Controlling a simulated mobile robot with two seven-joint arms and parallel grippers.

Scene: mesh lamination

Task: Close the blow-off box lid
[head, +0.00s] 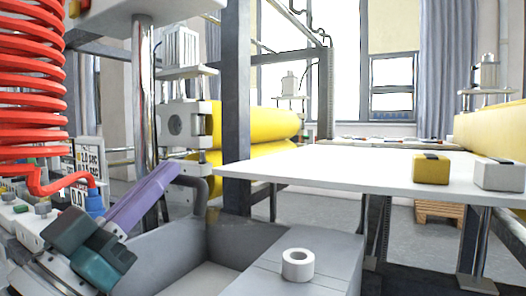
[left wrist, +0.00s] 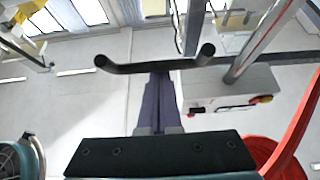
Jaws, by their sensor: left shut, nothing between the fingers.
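The grey blow-off box (head: 255,241) is at the bottom of the head view, with part of its inside showing, so it stands open. A dark curved handle (head: 204,187) rises at its back left; a dark bent bar (left wrist: 125,68), seemingly the same handle, crosses the left wrist view. The lid panel itself cannot be told apart clearly. My left gripper (head: 172,170) has long purple fingers, shut together and empty. Their tips (left wrist: 160,78) are close to the handle; I cannot tell whether they touch it. My right gripper is not in view.
A white ring (head: 297,265) sits on the grey top at the right. A white table (head: 330,166) with a yellow block (head: 430,170) and a white block (head: 499,176) spans the right. A post (head: 236,100) and yellow rollers (head: 255,122) stand behind; a red coiled hose (head: 30,90) hangs left.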

